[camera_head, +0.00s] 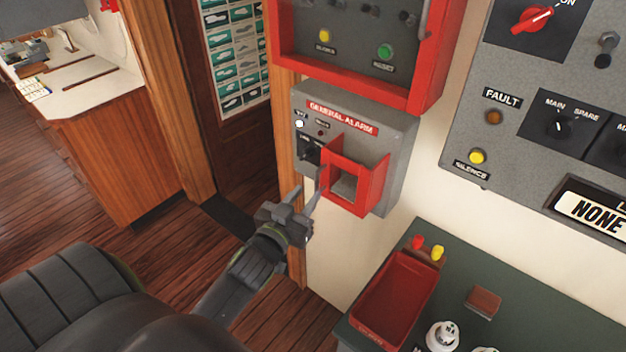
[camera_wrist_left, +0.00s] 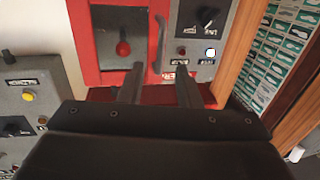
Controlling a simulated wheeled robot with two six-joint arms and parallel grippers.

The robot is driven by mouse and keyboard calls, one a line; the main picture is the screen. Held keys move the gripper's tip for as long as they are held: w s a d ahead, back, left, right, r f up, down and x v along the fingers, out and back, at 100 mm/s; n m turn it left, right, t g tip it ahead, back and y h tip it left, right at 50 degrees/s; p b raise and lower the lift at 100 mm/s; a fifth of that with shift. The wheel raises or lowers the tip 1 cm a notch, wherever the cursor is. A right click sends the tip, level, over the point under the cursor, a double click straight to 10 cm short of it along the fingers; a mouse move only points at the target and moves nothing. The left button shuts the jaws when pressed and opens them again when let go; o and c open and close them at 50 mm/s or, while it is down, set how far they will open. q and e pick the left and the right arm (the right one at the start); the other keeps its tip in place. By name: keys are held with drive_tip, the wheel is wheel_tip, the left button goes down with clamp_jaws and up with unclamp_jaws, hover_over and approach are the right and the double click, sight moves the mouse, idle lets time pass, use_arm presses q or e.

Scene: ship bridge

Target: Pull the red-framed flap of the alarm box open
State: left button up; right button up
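The grey alarm box (camera_head: 402,150) hangs on the wall in the head view, with a red "GENERAL ALARM" label. My left gripper (camera_head: 308,190) is open just in front of the flap's left side. In the wrist view its fingers (camera_wrist_left: 160,82) lie either side of the handle's near end; I cannot tell whether they touch it. My right gripper is not in view.
A larger red-framed panel (camera_head: 428,85) sits directly above the alarm box. A grey control panel (camera_head: 465,120) is on the wall to the right. Below right, a dark green counter (camera_head: 500,265) holds a red tray (camera_head: 372,322). A wooden post (camera_head: 288,160) stands left of the box.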

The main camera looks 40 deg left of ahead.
sight(316, 183)
use_arm(q)
drive_tip(key=shift+w+a+p, duration=0.15)
drive_tip(key=shift+w+p, duration=0.1)
drive_tip(key=shift+w, duration=0.9)
drive_tip(key=shift+w+a+p, duration=0.1)
drive_tip(key=shift+w+p, duration=0.1)
drive_tip(key=shift+w, duration=0.95)
clamp_jaws()
